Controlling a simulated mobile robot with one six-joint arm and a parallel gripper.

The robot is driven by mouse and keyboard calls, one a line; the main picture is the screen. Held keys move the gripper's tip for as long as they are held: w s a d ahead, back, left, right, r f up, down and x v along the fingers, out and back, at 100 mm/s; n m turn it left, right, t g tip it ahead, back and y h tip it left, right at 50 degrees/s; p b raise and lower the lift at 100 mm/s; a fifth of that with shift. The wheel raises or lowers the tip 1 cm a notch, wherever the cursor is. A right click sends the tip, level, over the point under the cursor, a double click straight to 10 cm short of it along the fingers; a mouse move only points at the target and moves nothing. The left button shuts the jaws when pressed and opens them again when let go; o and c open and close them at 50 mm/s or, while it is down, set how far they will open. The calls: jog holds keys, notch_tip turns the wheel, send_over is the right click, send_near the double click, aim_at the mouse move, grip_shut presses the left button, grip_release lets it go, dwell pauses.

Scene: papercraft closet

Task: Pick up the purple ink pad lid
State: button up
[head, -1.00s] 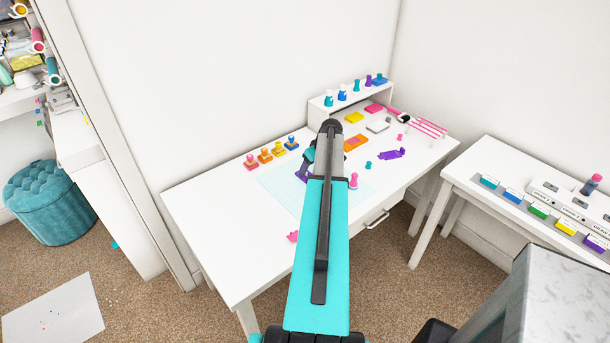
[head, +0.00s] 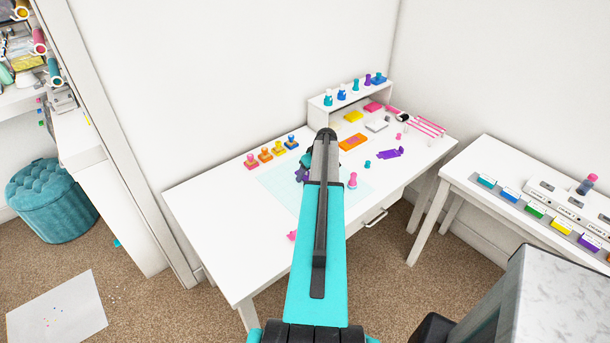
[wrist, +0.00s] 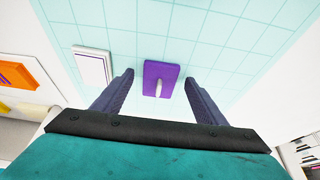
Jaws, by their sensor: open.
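A flat purple rectangular piece (wrist: 161,78), which looks like the purple ink pad lid, lies on the light-blue gridded mat (wrist: 210,45). A small pale peg-like part stands at its middle. My gripper (wrist: 158,77) is open, with one finger on either side of the purple piece in the wrist view. Visible gaps separate both fingers from it, and nothing is held. How far the fingertips are above the mat is hard to tell. In the head view my arm hides most of this spot over the mat (head: 275,183).
A white rectangular block (wrist: 92,66) lies beside the left finger. An orange pad (head: 352,142), a pink stamp (head: 352,181) and a purple cutout shape (head: 390,153) are on the white desk (head: 235,235). Several stamps line the desk's back edge. The desk's front left is mostly bare.

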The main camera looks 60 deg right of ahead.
jog(key=c, duration=1.1)
jog(key=shift+r, duration=0.1)
jog(key=shift+r+b, duration=1.9)
jog(key=shift+r, duration=3)
